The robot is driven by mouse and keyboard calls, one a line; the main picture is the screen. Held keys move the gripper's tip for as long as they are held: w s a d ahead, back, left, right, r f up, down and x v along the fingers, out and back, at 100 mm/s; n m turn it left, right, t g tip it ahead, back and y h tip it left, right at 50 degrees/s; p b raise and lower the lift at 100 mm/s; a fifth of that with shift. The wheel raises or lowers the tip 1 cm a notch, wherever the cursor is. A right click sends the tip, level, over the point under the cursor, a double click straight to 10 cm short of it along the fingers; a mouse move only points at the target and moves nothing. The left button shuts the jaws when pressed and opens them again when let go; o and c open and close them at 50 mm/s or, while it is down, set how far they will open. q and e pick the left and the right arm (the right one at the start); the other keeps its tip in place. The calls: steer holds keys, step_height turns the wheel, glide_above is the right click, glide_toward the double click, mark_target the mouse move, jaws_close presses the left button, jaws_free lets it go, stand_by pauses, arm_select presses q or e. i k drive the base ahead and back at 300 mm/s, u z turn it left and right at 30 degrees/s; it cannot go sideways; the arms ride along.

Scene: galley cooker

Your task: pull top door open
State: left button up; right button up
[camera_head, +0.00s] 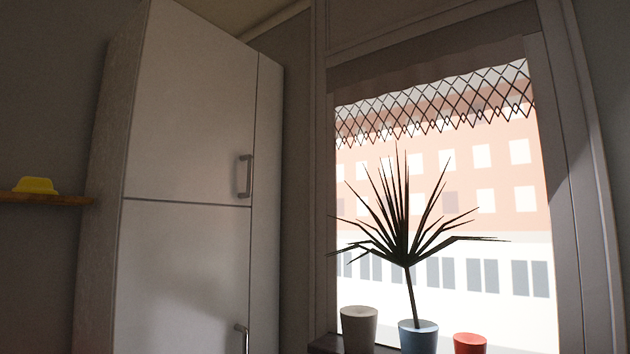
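A tall white cabinet stands left of centre. Its top door (190,105) is shut, with a vertical bar handle (245,176) near its lower right edge. A dark seam divides it from the lower door (180,275), which looks shut too and has its own bar handle (242,338) at the bottom of the view. Neither of my grippers shows in the head view, and nothing touches the handles.
A window (440,200) with a lattice-edged curtain is at the right. On its sill are a spiky plant in a blue pot (418,338), a grey pot (358,328) and a red pot (469,343). A wooden shelf (45,199) with a yellow object (36,185) is at the left.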

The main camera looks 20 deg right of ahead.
mark_target(191, 139)
steer(key=z, duration=0.75)
steer(key=i, duration=0.95)
steer(key=z, duration=0.6)
